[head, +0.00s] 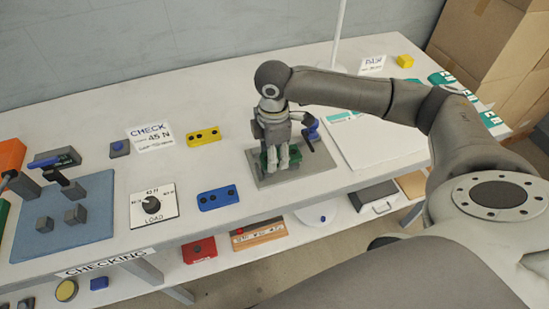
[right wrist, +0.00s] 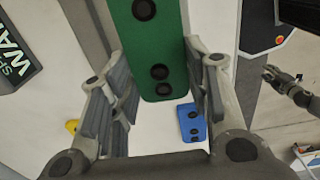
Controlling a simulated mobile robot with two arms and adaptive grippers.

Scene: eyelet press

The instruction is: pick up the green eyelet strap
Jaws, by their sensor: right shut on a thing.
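The green eyelet strap (right wrist: 160,50) lies between the fingers of my right gripper (right wrist: 160,95), with several dark eyelets along it. The fingers are shut on its two long sides. In the head view my right gripper (head: 281,165) points down over a grey plate (head: 308,171), and a little of the green strap (head: 265,160) shows around the fingertips. I cannot tell whether the strap touches the plate. My left gripper (right wrist: 292,86) seems to show small at the right of the right wrist view; its fingers are too small to judge.
A blue strap (head: 218,197) and a yellow strap (head: 203,136) lie left of the plate. A load dial (head: 152,206) and a blue mat (head: 65,228) with grey blocks are further left. A blue-topped dark part (head: 311,130) stands close beside the gripper. A white board (head: 375,140) lies right.

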